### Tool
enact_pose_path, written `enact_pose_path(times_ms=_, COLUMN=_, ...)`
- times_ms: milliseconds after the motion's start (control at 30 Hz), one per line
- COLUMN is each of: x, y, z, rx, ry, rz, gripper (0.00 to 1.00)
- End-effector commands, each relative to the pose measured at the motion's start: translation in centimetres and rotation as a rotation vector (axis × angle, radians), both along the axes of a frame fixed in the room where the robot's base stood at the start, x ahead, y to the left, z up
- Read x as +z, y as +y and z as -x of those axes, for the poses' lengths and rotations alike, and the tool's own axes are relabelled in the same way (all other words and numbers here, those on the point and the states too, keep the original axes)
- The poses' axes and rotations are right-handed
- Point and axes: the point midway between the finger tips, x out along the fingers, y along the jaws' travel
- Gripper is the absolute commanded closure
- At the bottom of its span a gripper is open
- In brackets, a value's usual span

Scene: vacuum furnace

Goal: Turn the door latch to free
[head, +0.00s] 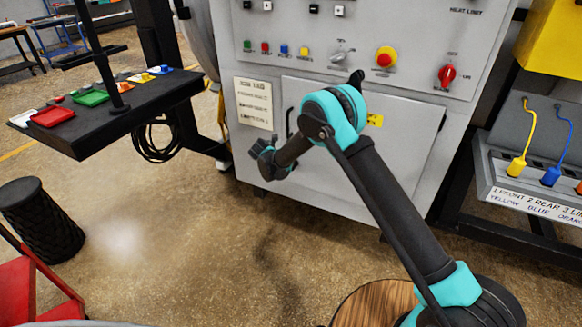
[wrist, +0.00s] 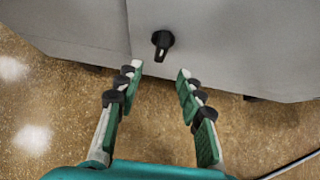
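In the wrist view, a small black latch knob (wrist: 162,42) with a pale mark sticks out from the grey cabinet front, just right of a vertical seam. The mark is at the lower end of the knob. My gripper (wrist: 160,74) is open and empty. Its two green-padded fingers are spread on either side below the knob, apart from it. In the head view, my gripper (head: 260,146) is in front of the cabinet's lower left part, beside the grey door (head: 360,155). I cannot make out this knob in the head view; my arm covers part of the door.
The control panel (head: 350,40) with buttons and a red emergency stop (head: 385,58) is above the door. A black table (head: 85,125) with coloured trays stands left, a cable rack (head: 530,185) right. A black bin (head: 40,220) stands on the floor. Floor before the cabinet is clear.

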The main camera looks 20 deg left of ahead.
Motion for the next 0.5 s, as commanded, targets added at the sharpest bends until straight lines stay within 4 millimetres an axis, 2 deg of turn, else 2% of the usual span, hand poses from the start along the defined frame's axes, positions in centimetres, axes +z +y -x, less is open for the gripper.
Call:
enact_pose_path(times_ms=300, x=-4.5, y=-0.4, z=-4.5, rx=-0.002, ry=-0.001, rz=0.001, gripper=0.62)
enact_pose_path(times_ms=500, x=-6.5, y=-0.6, z=-6.5, rx=-0.002, ry=0.0, rz=-0.001, gripper=0.62)
